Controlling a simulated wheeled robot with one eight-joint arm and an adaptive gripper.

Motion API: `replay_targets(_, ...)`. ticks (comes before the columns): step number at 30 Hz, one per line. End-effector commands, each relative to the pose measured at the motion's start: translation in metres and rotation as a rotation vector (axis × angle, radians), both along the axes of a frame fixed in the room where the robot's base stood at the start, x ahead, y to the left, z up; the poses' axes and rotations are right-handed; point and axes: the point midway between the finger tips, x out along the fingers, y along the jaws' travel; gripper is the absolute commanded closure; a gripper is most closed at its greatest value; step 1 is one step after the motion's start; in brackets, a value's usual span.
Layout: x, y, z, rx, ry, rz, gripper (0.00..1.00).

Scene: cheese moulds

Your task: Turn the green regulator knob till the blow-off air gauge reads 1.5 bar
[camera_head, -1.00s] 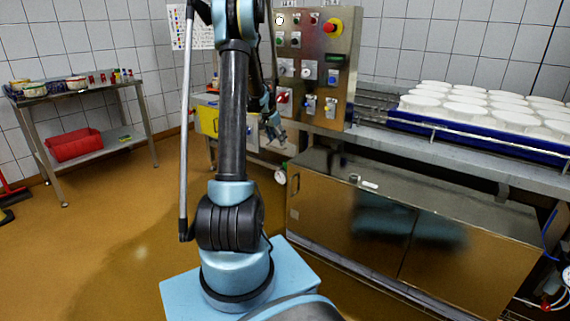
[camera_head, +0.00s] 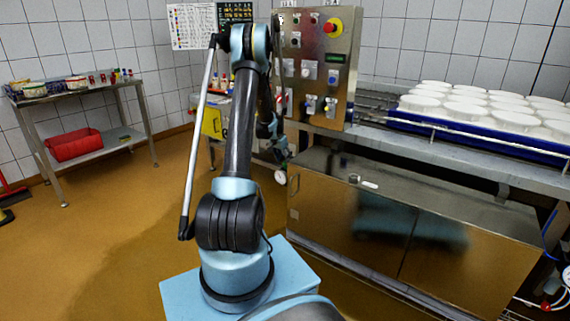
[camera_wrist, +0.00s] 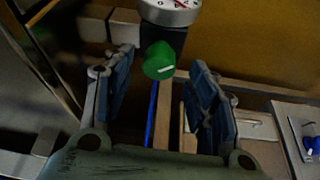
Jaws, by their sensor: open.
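The green regulator knob (camera_wrist: 160,61) shows in the wrist view, with a pale mark on its face. It lies just beyond my open gripper (camera_wrist: 158,82), roughly between the two fingers and apart from them. The round white gauge (camera_wrist: 171,8) sits above the knob in the wrist view, cut off by the top edge; a red needle shows, but its reading cannot be told. In the head view a small gauge (camera_head: 280,177) shows below my gripper (camera_head: 279,150), which is partly hidden behind my arm.
A steel control panel (camera_head: 318,75) with several knobs and a red stop button stands behind my arm. A steel cabinet (camera_head: 330,230) is to the right, below a conveyor with a blue tray (camera_head: 470,139) of white moulds.

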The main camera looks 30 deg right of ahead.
Motion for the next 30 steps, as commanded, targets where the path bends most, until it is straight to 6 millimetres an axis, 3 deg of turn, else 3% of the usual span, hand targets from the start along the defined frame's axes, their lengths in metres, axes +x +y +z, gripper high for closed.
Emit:
replay_targets(6, 0.002, -0.007, -0.018, 0.0, 0.0, 0.0, 0.48)
replay_targets(18, 0.003, -0.009, -0.023, 0.0, 0.0, 0.001, 0.48)
replay_targets(20, 0.003, -0.009, -0.023, 0.0, 0.0, 0.001, 0.59)
replay_targets(24, 0.003, -0.009, -0.023, 0.0, 0.0, 0.001, 0.91)
replay_targets(30, 0.003, -0.011, -0.023, -0.001, -0.001, 0.003, 0.91)
